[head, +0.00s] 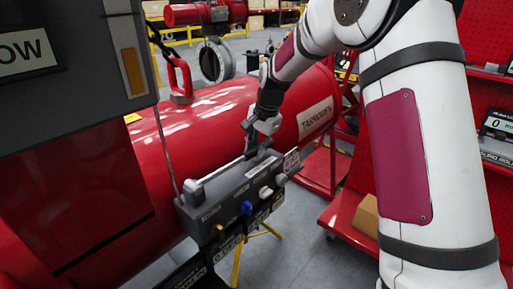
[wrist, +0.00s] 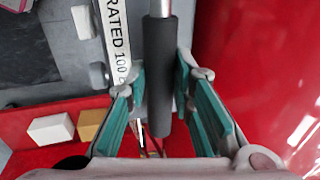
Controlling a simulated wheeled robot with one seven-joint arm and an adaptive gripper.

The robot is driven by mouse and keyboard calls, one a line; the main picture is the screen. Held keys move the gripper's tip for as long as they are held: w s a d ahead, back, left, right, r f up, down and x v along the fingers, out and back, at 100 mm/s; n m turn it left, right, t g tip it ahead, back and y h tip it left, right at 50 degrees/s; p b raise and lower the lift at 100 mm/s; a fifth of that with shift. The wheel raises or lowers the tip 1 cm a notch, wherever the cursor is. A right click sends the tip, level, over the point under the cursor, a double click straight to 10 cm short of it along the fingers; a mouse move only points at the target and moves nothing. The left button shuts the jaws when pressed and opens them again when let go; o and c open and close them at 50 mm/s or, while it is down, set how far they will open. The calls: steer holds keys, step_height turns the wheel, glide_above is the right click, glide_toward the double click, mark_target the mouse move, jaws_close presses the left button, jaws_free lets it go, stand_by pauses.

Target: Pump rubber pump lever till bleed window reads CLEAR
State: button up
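The pump lever is a metal rod with a dark rubber grip (wrist: 158,75) at its end, seen in the wrist view. My gripper (wrist: 161,82) is open, with its teal pads on either side of the rubber grip and gaps visible. In the head view, my gripper (head: 264,135) is above the far end of the grey pump unit (head: 235,196), where a pale rod (head: 221,171) runs along the top. The unit carries a blue knob (head: 247,208), a pale knob and a yellow knob on its front. I cannot make out a bleed window or its reading.
A large red tank (head: 210,122) lies behind the pump unit. A dark panel with a sign ending in "OW" (head: 22,52) fills the upper left. A red shelf rack (head: 488,100) stands at the right, with a cardboard box (head: 366,214) on a low shelf. Grey floor shows between.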

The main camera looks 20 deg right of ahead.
steer(key=shift+r, duration=0.1)
jaws_close()
steer(key=r+h+p, duration=0.1)
steer(key=r, duration=0.2)
steer(key=s+a+r+t+h+p, duration=0.1)
steer(key=r, duration=0.2)
steer(key=a+r+t+h, duration=0.1)
steer(key=r, duration=0.2)
steer(key=shift+s+n+h+p, duration=0.15)
steer(key=shift+n+h+p, duration=0.15)
steer(key=shift+p, duration=0.1)
steer(key=shift+s+a+r+t+h+p, duration=0.1)
steer(key=shift+a+r+t+h+p, duration=0.1)
steer(key=shift+r+t+h+p, duration=0.4)
steer(key=shift+r, duration=0.15)
steer(key=o, duration=1)
jaws_free()
steer(key=shift+c, duration=0.2)
steer(key=v, duration=1.2)
steer(key=shift+d, duration=0.25)
